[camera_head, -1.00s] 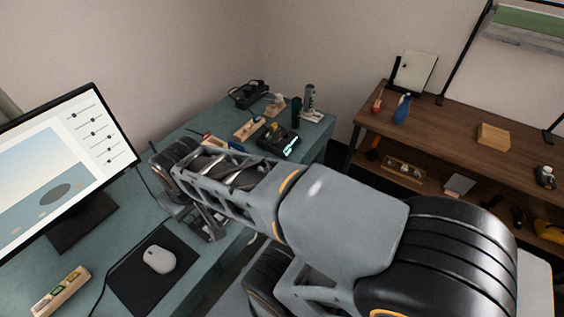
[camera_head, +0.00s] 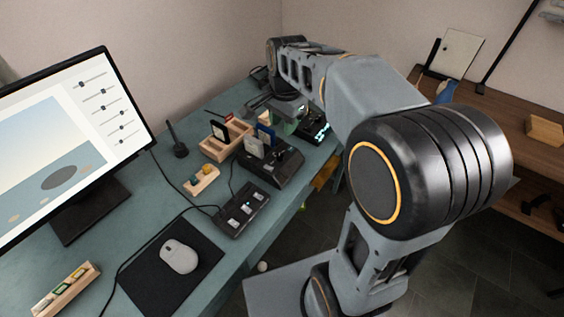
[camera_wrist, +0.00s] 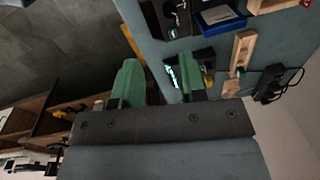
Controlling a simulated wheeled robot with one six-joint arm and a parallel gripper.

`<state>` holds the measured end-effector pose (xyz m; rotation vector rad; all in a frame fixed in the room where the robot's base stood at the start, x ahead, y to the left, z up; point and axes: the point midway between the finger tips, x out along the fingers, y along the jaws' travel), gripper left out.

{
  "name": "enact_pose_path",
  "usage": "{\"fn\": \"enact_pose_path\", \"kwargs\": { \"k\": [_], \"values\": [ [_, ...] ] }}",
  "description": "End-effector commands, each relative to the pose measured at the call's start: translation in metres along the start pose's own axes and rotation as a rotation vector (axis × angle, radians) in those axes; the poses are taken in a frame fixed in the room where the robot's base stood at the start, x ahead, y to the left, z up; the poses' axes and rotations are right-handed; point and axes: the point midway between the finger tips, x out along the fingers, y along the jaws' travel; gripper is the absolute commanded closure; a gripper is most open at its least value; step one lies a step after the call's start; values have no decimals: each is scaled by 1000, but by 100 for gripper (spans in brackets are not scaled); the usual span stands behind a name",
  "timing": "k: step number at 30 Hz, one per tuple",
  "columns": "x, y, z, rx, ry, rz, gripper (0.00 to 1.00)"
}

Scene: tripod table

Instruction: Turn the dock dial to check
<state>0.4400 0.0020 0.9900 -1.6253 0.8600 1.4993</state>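A black dock-like unit (camera_head: 270,165) with upright cards stands near the right edge of the teal desk. A smaller black device (camera_head: 318,132) with cyan-lit markings sits farther back, partly hidden by my arm. Its cyan marks also show in the wrist view (camera_wrist: 171,76), near the right finger. I cannot make out which unit carries the dock dial, nor where a dial points.
A wooden card holder (camera_head: 226,143), a black switch box (camera_head: 243,209) and a wooden block with knobs (camera_head: 202,180) stand near the dock. A monitor (camera_head: 75,130), a mouse (camera_head: 179,256) and its pad fill the left. A brown shelf (camera_head: 490,115) stands right.

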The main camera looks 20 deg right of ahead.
Motion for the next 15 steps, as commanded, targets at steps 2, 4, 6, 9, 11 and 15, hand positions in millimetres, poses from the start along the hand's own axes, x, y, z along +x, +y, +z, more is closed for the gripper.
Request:
{"fn": "enact_pose_path", "kwargs": {
  "k": [2,4,6,9,11,15],
  "values": [
    [14,-10,-8,98,-10,19,62],
    [19,-16,-12,162,-15,30,62],
    [25,-19,-14,201,-18,37,62],
    [38,-20,-15,222,-20,43,62],
    [47,-20,-14,223,-20,43,62],
    [75,-18,-14,221,-20,43,62]
  ]
}}
